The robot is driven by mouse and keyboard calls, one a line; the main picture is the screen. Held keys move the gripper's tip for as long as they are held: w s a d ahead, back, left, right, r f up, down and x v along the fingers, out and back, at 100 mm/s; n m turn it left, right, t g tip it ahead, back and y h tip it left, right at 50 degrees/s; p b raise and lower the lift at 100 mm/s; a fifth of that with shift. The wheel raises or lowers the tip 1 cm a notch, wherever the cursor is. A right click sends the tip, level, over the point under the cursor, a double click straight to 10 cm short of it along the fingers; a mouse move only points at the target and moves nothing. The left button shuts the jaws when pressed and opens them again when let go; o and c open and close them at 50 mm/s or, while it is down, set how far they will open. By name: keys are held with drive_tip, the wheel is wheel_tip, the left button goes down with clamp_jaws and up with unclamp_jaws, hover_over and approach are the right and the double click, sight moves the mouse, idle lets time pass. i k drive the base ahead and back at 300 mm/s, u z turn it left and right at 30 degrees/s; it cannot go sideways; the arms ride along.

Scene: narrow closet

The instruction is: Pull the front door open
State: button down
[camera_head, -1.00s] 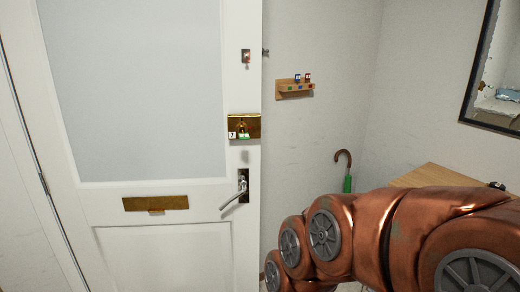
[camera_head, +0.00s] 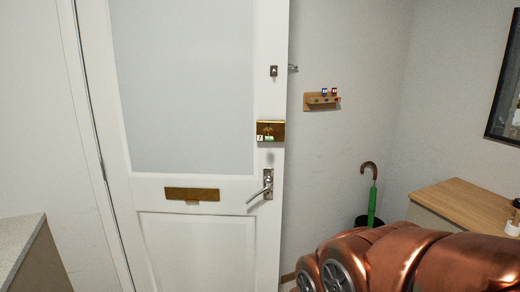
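The white front door (camera_head: 205,238) with a large frosted pane (camera_head: 180,85) fills the left and middle of the view. Its hinge side is at the left. A silver lever handle (camera_head: 262,188) sits near its right edge, below a brass lock (camera_head: 270,131). A brass letter plate (camera_head: 192,194) is left of the handle. The wall shows directly beside the door's right edge, with no frame visible there; I cannot tell how far the door stands open. My copper arm crosses the lower right, apart from the handle in the picture. My gripper is out of view.
A wooden key rack (camera_head: 321,101) hangs on the wall right of the door. A green umbrella (camera_head: 372,205) stands in a dark holder (camera_head: 368,221) below. A wood-topped cabinet (camera_head: 465,201) is at right, under a dark-framed mirror (camera_head: 507,85). A grey-topped counter (camera_head: 20,244) is at lower left.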

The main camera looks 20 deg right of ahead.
sight(229, 245)
drive_tip(key=u, duration=0.05)
drive_tip(key=i, duration=0.95)
drive_tip(key=z, duration=0.5)
